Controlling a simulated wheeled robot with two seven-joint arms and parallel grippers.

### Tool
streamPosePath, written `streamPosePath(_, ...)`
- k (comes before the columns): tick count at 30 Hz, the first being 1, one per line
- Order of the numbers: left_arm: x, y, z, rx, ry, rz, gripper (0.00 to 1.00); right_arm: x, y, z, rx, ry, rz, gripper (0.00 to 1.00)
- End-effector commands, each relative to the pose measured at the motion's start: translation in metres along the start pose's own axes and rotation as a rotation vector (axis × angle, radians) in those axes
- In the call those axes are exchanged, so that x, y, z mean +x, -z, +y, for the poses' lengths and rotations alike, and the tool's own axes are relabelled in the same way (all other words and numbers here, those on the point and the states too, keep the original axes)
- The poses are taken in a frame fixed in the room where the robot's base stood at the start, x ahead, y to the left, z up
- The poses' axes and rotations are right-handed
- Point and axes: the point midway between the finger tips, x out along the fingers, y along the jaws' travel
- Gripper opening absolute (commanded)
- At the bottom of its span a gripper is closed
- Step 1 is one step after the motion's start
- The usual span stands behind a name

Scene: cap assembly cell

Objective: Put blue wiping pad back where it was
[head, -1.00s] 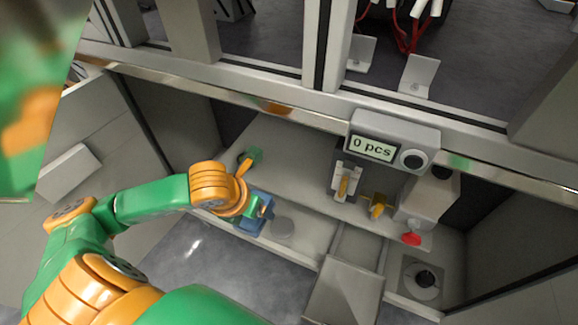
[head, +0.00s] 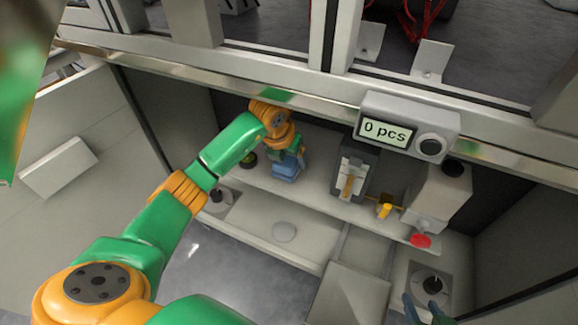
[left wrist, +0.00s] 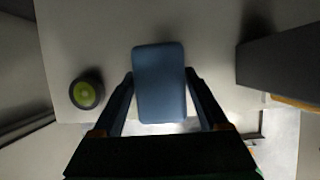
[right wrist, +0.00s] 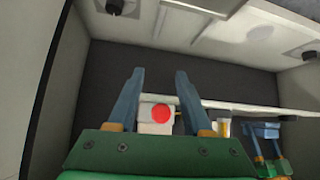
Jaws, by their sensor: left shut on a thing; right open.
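The blue wiping pad (head: 286,171) is at the back shelf of the cell, left of the dark fixture. My left gripper (head: 288,152) is above it and shut on it. In the left wrist view the pad (left wrist: 159,82) sits between the two fingers. I cannot tell whether its underside touches the shelf. My right gripper (head: 424,300) is at the lower right of the head view. In the right wrist view its fingers (right wrist: 156,78) are spread and empty.
The counter unit (head: 408,127) reads "0 pcs". A red button (head: 420,240) and a yellow part (head: 385,210) are to the right. A green-topped round item (left wrist: 86,93) stands left of the pad. A flat grey disc (head: 284,232) lies on the front ledge.

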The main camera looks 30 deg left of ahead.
Motion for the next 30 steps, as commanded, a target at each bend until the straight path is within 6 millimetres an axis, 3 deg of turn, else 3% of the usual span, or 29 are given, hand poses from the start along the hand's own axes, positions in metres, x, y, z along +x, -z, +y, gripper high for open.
streamPosePath(4,0.017,0.008,0.000,-0.001,0.000,0.002,0.25,0.001,0.049,-0.004,-0.010,0.008,0.252,0.50)
streamPosePath(9,0.023,0.011,0.000,-0.002,0.000,0.001,0.25,-0.008,0.083,-0.008,-0.016,0.015,0.424,0.50)
streamPosePath(22,0.025,0.011,0.000,-0.001,-0.001,0.001,0.25,-0.012,0.091,-0.009,-0.017,0.016,0.468,0.50)
streamPosePath(23,0.024,0.011,0.000,-0.001,-0.001,0.001,0.85,-0.012,0.092,-0.009,-0.017,0.016,0.469,0.50)
streamPosePath(24,0.024,0.011,0.000,-0.001,-0.001,0.001,0.95,-0.012,0.091,-0.009,-0.017,0.016,0.468,0.50)
streamPosePath(25,0.024,0.011,0.000,-0.001,-0.001,0.001,1.00,-0.012,0.091,-0.009,-0.017,0.016,0.467,0.50)
streamPosePath(30,0.024,0.011,0.000,-0.001,-0.001,0.001,1.00,-0.012,0.091,-0.009,-0.017,0.016,0.467,0.50)
